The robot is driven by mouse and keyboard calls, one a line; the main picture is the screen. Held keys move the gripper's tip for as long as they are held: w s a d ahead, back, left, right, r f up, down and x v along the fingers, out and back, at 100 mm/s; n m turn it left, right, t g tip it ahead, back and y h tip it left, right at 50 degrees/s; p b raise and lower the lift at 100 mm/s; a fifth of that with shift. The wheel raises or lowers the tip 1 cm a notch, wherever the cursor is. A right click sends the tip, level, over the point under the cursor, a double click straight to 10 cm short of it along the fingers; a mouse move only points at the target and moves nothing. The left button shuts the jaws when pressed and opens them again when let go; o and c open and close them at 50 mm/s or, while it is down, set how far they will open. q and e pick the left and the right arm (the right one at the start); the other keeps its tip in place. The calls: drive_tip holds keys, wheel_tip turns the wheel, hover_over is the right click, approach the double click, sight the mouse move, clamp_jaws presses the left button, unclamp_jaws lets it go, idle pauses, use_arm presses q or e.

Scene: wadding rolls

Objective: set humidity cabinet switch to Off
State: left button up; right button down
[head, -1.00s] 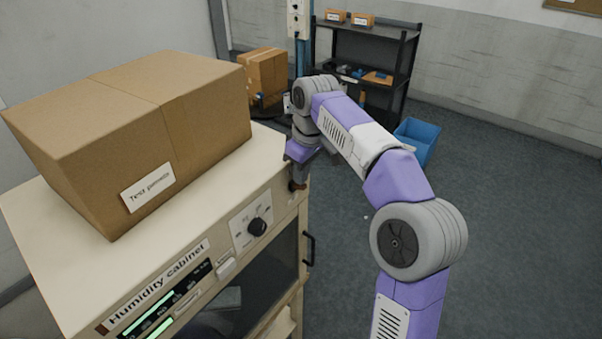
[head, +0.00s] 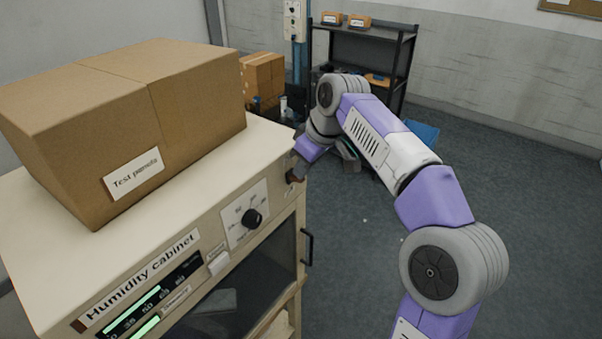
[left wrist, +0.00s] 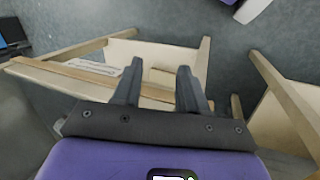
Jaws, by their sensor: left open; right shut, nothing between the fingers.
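The humidity cabinet (head: 150,262) stands at the lower left in the head view, cream-coloured with a name label on its front. Its front panel carries a black round knob (head: 252,219) on a white dial plate and a pale rocker-like part (head: 219,263). A small brown-and-dark part (head: 294,176) is at the panel's upper right corner, and I cannot tell its setting. My left gripper (left wrist: 158,82) is open and empty in the left wrist view.
A large cardboard box (head: 125,120) labelled "Test panels" sits on the cabinet top. A dark door handle (head: 308,246) sticks out on the cabinet's right. A shelf (head: 365,60) and blue bin (head: 424,133) stand behind my right arm. Wooden frames (left wrist: 190,58) lie beyond my left gripper.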

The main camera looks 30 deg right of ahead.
use_arm(q)
wheel_tip(320, 180, down, 6)
drive_tip(key=b, duration=0.5)
use_arm(e)
drive_tip(key=t, duration=0.1)
drive_tip(key=s+f+t+y, duration=0.1)
drive_tip(key=shift+d+t, duration=0.2)
drive_tip(key=shift+t, duration=0.2)
drive_tip(key=shift+w, duration=0.1)
drive_tip(key=shift+w+a+r+p, duration=0.3)
drive_tip(key=shift+w+p, duration=0.3)
drive_tip(key=shift+p, duration=0.1)
use_arm(q)
drive_tip(key=shift+r, duration=0.65)
